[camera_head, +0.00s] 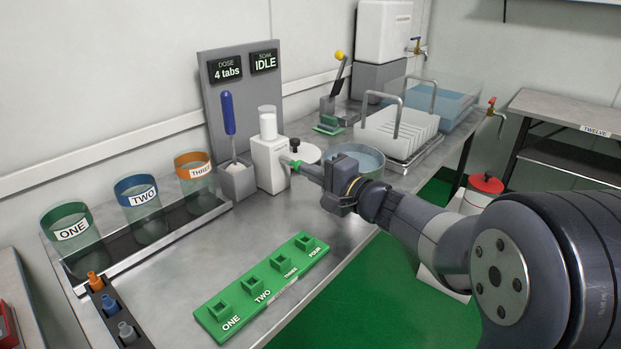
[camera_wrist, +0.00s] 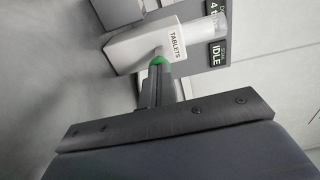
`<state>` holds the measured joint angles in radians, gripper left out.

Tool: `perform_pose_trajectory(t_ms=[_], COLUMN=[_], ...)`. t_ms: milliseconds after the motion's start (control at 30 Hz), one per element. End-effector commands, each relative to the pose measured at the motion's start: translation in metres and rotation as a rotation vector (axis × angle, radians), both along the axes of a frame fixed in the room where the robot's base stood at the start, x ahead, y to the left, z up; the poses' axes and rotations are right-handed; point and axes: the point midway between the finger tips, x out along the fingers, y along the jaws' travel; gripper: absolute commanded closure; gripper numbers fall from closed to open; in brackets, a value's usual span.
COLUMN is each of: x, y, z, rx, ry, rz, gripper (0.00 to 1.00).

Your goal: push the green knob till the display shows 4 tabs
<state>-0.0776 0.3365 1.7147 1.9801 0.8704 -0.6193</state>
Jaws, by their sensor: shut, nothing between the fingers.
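The green knob (camera_head: 296,165) sits on the front of the white tablet dispenser (camera_head: 268,165). The dose display (camera_head: 225,69) on the grey panel reads "4 tabs". My gripper (camera_head: 305,169) is shut and empty, with its fingertips at the knob. In the wrist view the closed fingers (camera_wrist: 157,84) reach the green knob (camera_wrist: 158,60) below the "TABLETS" label of the dispenser (camera_wrist: 150,45). The tips look in contact with the knob or very close to it; which one I cannot tell.
A second display (camera_head: 264,61) reads "IDLE". A grey holder (camera_head: 237,182) with a blue-handled tool stands left of the dispenser. A round water bath (camera_head: 357,157) is close behind my gripper. A green numbered rack (camera_head: 262,288) lies in front; the bench between is clear.

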Motion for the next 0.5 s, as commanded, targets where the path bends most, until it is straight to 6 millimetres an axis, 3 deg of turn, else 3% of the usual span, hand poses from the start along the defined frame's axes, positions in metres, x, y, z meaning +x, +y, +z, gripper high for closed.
perform_pose_trajectory(t_ms=[300,500], x=[-0.04,-0.059], y=[-0.051,-0.072], z=[0.004,0.004], rx=[-0.001,-0.001], ry=[-0.001,-0.001], rz=[-0.004,-0.003], gripper=[1.0,1.0])
